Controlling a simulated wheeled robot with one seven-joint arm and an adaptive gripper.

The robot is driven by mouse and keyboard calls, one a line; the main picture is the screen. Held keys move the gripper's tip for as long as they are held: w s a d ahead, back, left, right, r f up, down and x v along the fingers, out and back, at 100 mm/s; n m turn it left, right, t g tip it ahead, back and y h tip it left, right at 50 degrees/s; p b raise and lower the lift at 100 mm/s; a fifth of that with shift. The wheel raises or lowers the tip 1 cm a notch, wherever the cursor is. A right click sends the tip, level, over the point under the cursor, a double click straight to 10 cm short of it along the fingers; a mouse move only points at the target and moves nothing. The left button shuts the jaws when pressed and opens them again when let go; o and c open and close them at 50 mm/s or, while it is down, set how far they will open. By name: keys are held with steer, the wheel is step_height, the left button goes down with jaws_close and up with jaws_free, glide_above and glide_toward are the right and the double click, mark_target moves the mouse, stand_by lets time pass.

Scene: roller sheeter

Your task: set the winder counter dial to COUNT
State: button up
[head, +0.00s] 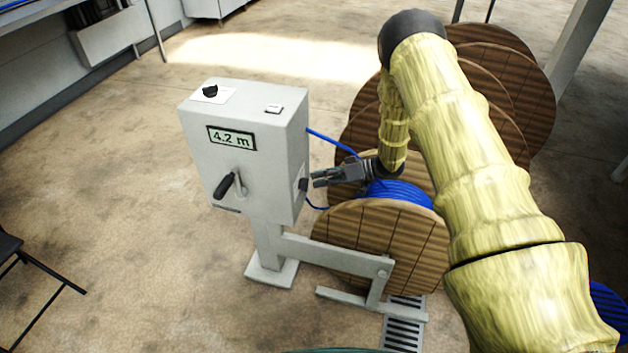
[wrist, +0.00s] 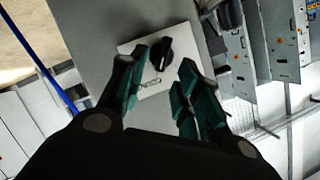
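The grey winder box (head: 243,150) stands on a post, with a display reading 4.2 m. A black dial (head: 303,185) is on its right side face. In the wrist view the black dial (wrist: 162,55) sits on a white plate (wrist: 150,90) with small lettering I cannot read for certain. My gripper (head: 316,177) is just right of that face, pointing at it. Its green fingers are open in the wrist view (wrist: 166,62), one on each side of the dial. I cannot tell whether they touch it. The left finger hides part of the plate.
Another black knob (head: 210,91) is on the box top, and a crank handle (head: 225,186) is on the front. A blue cable (head: 330,141) runs from the box to a wooden reel (head: 385,240) below my arm.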

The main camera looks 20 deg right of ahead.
steer(key=v, duration=0.8)
steer(key=shift+s+d, duration=0.2)
steer(key=shift+d, duration=0.1)
steer(key=shift+r, duration=0.1)
